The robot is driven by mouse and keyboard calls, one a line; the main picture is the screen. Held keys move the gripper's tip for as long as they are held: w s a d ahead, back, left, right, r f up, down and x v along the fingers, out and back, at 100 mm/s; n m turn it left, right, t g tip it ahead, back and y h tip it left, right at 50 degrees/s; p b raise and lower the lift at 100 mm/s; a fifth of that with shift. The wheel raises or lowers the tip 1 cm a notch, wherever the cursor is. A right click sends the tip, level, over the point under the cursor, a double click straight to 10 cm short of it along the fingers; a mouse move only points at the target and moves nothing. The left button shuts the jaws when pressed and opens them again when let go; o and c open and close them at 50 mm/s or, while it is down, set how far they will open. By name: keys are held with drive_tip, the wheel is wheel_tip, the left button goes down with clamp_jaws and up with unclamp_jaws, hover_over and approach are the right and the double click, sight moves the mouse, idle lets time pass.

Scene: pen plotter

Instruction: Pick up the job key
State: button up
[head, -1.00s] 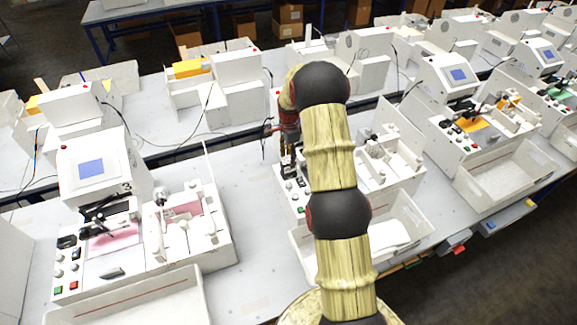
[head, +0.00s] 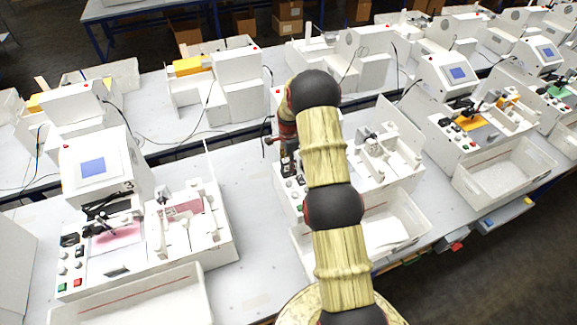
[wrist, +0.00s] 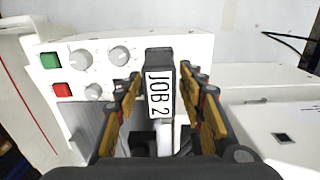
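The job key (wrist: 160,92) is a dark block with a white label reading "JOB 2". It stands at a white control panel in the wrist view. My gripper (wrist: 160,74) is open, with one finger on each side of the key. In the head view my gripper (head: 286,163) is over the middle machine's panel, partly behind my arm, and the key cannot be made out there.
The white panel (wrist: 185,47) carries grey knobs (wrist: 119,55), a green button (wrist: 50,60) and a red button (wrist: 62,90) left of the key. A white tray (head: 412,215) stands in front of the middle machine. Another machine (head: 100,170) stands left, with bare table between.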

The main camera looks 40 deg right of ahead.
drive_tip(key=c, duration=0.9)
